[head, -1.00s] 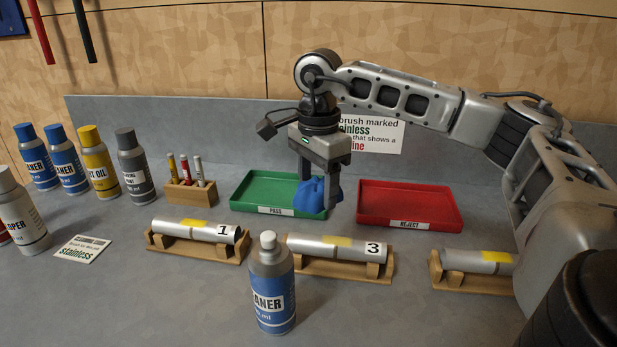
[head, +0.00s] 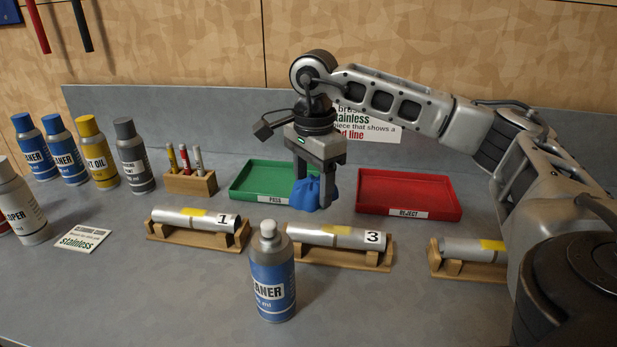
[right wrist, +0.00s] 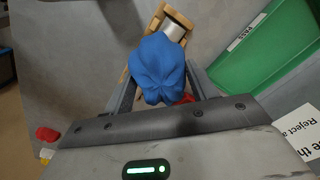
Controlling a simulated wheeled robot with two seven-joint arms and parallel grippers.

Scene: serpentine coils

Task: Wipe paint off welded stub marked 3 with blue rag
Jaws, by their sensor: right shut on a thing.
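My right gripper (head: 315,193) is shut on the bunched blue rag (head: 306,194), behind stub 3 and by the green tray's right end. In the right wrist view the rag (right wrist: 158,68) fills the space between the fingers and hides part of a silver stub in a wooden cradle; its number cannot be read there. My left gripper is out of view.
A blue-labelled cleaner can (head: 271,277) stands close in front of stub 3's left end. Stub 1 (head: 193,219) lies to the left, another stub (head: 472,249) to the right. The green pass tray (head: 243,190) and red reject tray (head: 452,205) stand behind. Several cans stand far left.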

